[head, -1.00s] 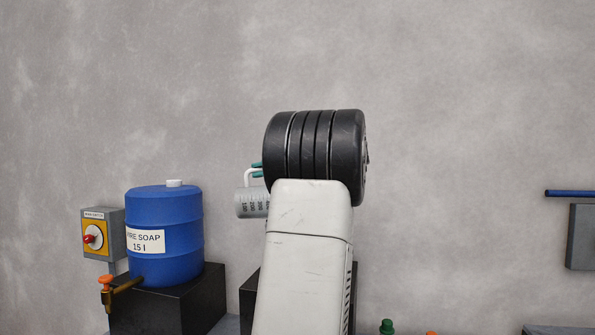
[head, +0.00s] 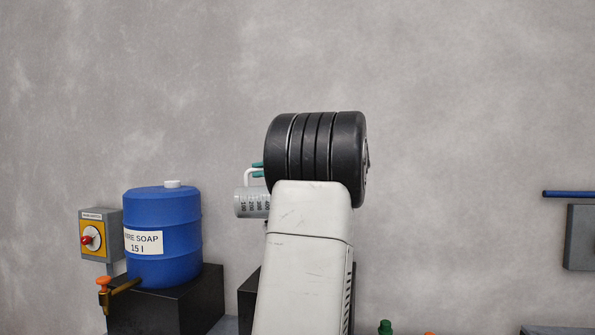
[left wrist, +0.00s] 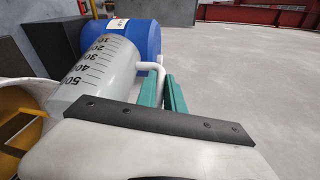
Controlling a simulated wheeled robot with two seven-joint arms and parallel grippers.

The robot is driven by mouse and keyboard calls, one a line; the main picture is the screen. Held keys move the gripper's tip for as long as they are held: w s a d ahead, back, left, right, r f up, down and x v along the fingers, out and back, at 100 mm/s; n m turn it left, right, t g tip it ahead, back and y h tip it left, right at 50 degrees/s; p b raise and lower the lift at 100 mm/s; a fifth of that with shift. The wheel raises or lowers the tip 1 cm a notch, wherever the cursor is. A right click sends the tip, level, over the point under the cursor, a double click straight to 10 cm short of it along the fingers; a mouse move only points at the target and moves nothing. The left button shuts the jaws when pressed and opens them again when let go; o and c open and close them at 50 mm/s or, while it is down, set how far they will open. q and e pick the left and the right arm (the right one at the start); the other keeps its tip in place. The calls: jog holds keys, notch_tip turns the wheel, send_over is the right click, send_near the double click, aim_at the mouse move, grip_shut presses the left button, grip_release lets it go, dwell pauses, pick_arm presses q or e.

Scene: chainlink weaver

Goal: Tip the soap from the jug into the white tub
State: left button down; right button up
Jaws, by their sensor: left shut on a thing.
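The grey jug (head: 252,204) with dark scale marks lies tipped on its side in the head view, partly hidden behind my left arm. In the left wrist view the jug (left wrist: 98,72) fills the left side, its white handle (left wrist: 153,68) towards the fingers. My left gripper (left wrist: 163,92) has teal fingers shut on that handle; the fingertips (head: 257,170) also show beside the jug in the head view. A round white-rimmed thing with yellow inside shows at the wrist view's left edge; I cannot tell if it is the tub. My right gripper is out of view.
A blue soap drum (head: 163,238) with a brass tap (head: 120,287) stands on a black block (head: 175,305) at left. A grey switch box (head: 101,235) is beside it. A grey panel (head: 582,237) is at far right. Open floor (left wrist: 255,85) shows in the wrist view.

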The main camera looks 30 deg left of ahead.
pick_arm(q)
jog(key=shift+w+d+r+m+g+y, duration=0.2)
jog(key=shift+w+d+r+m+y, duration=0.1)
jog(key=shift+w+d+y, duration=0.4)
jog(key=shift+w+d+r+m+g+y, duration=0.2)
jog(key=shift+w+d+r+m+y, duration=0.15)
jog(key=shift+d+y, duration=0.55)
dwell(6.4)
